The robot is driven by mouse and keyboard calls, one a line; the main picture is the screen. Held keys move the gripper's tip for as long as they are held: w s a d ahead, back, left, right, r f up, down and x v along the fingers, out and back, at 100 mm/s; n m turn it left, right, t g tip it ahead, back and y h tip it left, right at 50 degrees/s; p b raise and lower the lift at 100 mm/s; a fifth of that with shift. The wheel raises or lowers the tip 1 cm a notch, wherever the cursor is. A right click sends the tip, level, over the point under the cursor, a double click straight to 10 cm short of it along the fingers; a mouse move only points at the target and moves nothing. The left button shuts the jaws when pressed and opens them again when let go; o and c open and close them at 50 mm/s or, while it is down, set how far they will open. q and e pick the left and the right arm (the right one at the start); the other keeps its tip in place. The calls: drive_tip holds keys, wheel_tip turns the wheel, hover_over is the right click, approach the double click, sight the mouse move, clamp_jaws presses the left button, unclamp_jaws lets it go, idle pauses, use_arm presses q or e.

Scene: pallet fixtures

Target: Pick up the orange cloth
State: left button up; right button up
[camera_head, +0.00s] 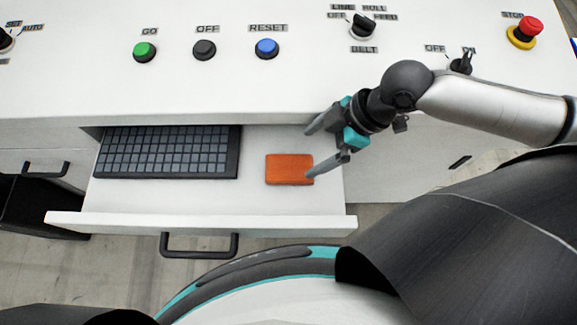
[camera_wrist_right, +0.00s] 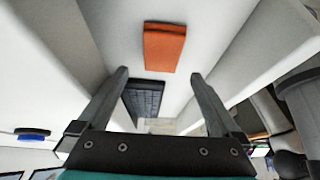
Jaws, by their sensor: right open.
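The orange cloth (camera_head: 288,170) is a small folded rectangle lying flat in the open drawer (camera_head: 200,218), to the right of a keyboard. My right gripper (camera_head: 311,153) is open, with its fingers spread, at the right of the cloth. One fingertip overlaps the cloth's right edge in the head view; I cannot tell whether it touches. In the right wrist view the cloth (camera_wrist_right: 163,47) lies ahead, beyond the fingertips of the open, empty gripper (camera_wrist_right: 157,75). My left gripper is not in view.
A black keyboard (camera_head: 168,152) fills the drawer's left part. The white control panel (camera_head: 210,88) overhangs the drawer's back, with green (camera_head: 145,50), black (camera_head: 204,49) and blue (camera_head: 267,48) buttons. A black handle (camera_head: 199,246) is on the drawer front.

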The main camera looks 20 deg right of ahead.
sight(292, 167)
drive_tip(key=x, duration=0.3)
drive_tip(key=shift+a+f, duration=0.15)
drive_tip(key=shift+f, duration=0.05)
drive_tip(key=x, duration=0.4)
drive_tip(key=shift+s+a+f, duration=0.1)
drive_tip(key=shift+a+f, duration=0.05)
drive_tip(key=shift+f, duration=0.2)
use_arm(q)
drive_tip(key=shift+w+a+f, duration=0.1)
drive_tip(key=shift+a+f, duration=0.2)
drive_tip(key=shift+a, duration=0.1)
use_arm(e)
drive_tip(key=shift+f, duration=0.1)
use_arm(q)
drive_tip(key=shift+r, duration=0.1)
use_arm(e)
drive_tip(key=shift+f, duration=0.25)
drive_tip(key=c, duration=1.1)
drive_tip(key=shift+r, duration=0.15)
